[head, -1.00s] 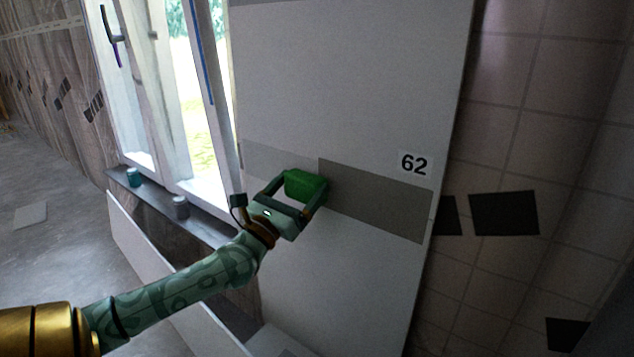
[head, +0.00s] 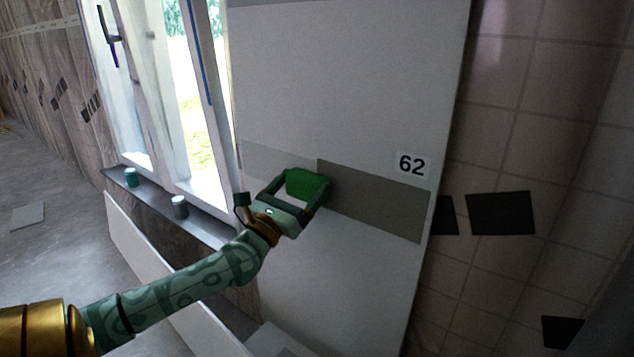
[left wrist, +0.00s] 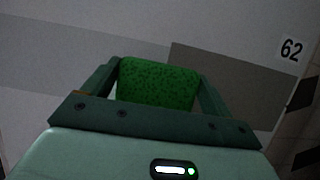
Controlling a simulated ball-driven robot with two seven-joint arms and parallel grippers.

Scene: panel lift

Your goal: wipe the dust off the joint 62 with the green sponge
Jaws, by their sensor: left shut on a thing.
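The joint 62 is a band across the pale panel, under a "62" label (head: 411,165). Its right part is a dark grey dusty stretch (head: 375,200); its left part is lighter grey (head: 275,158). My left gripper (head: 303,192) is shut on the green sponge (head: 306,184) and holds it at the left end of the dark stretch. In the left wrist view the sponge (left wrist: 158,84) sits between the two fingers, with the dark stretch (left wrist: 225,85) to its right. I cannot tell whether the sponge touches the panel. My right gripper is not in view.
A window (head: 205,110) stands left of the panel, with a sill (head: 155,197) holding two small cans. A loose board (head: 165,275) leans below the sill. A tiled wall (head: 560,110) with dark tiles lies to the right.

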